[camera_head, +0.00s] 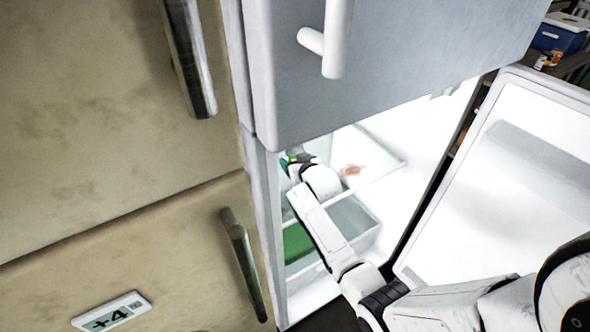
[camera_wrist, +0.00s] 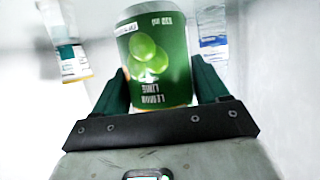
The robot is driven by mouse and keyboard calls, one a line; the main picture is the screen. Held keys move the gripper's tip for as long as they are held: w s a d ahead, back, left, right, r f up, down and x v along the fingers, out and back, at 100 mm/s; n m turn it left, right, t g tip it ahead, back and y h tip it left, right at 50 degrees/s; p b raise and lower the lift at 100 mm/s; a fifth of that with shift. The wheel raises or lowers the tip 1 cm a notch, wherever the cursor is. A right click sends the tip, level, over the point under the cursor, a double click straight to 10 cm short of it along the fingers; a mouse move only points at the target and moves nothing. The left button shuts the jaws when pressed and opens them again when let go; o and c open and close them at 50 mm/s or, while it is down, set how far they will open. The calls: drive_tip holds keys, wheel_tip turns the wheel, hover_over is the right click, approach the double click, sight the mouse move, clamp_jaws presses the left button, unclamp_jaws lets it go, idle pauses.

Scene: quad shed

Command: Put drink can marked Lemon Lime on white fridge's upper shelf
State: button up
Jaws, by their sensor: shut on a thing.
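The green drink can (camera_wrist: 155,50), with lime pictures and "Lemon Lime" lettering that reads upside down, is between the two dark green fingers of my gripper (camera_wrist: 158,80) in the wrist view. My gripper is shut on it. In the head view, my gripper (camera_head: 292,158) reaches inside the white fridge (camera_head: 400,65), near the left wall at the level of the upper shelf (camera_head: 385,172). My wrist mostly hides the can there. I cannot tell whether the can touches the shelf.
The fridge's lower door (camera_head: 540,150) stands open at right; the upper door is shut above my arm. A reddish item (camera_head: 352,170) is right of my wrist. A clear drawer with green contents (camera_head: 297,242) is below. Two labelled containers flank the can, left (camera_wrist: 72,50) and right (camera_wrist: 212,38).

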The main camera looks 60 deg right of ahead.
drive_tip(key=shift+w+a+f, duration=0.1)
drive_tip(key=shift+f, duration=1.45)
drive_tip(key=shift+f, duration=0.1)
drive_tip(key=o, duration=1.3)
drive_tip(key=shift+f, duration=0.1)
drive_tip(key=shift+r, duration=0.25)
drive_tip(key=p+v, duration=0.2)
drive_tip(key=v, duration=1)
